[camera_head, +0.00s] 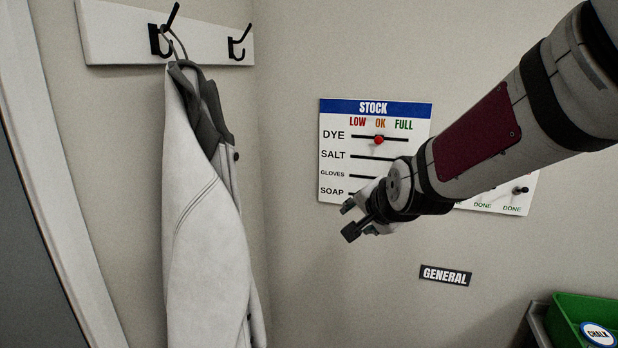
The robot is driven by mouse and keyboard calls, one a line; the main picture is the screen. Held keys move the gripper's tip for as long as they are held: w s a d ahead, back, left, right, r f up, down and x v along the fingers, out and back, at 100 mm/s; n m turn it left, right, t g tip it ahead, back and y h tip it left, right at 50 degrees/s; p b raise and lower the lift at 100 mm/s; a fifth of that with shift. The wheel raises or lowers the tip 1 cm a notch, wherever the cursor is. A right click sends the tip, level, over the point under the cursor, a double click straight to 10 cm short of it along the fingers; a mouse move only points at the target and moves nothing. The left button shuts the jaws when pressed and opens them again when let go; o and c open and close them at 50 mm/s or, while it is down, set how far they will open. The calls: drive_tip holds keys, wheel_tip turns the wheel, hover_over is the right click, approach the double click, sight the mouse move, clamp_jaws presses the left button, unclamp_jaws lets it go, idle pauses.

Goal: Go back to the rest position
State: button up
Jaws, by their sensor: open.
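My gripper (352,219) is at the end of my arm, which reaches in from the upper right. It hangs in front of the lower part of the white stock board (340,113) on the wall. Its dark fingers point to the lower left, and I see nothing held between them. The arm and gripper hide part of the stock board and most of a second board (523,200) to its right. A red slider knob (379,140) on the DYE row sits near the middle, under OK.
A light coat (208,245) hangs from a black hook on a wall rack (115,35) at the left. A GENERAL label (445,275) is on the wall below my gripper. A green bin (573,303) with a CHALK label stands at the lower right. The wall between coat and board is bare.

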drive_tip(key=s+d+n+g+h, duration=0.1)
drive_tip(key=s+d+n, duration=0.3)
drive_tip(key=s, duration=1)
drive_tip(key=s+d+r+n+g, duration=0.1)
drive_tip(key=s+d+n+g, duration=0.2)
drive_tip(key=s, duration=1.2)
drive_tip(key=d+n+b, duration=0.1)
drive_tip(key=n, duration=0.1)
drive_tip(key=shift+d+n+g+h, duration=0.2)
drive_tip(key=shift+n+g+h, duration=0.2)
drive_tip(key=shift+s+r, duration=0.1)
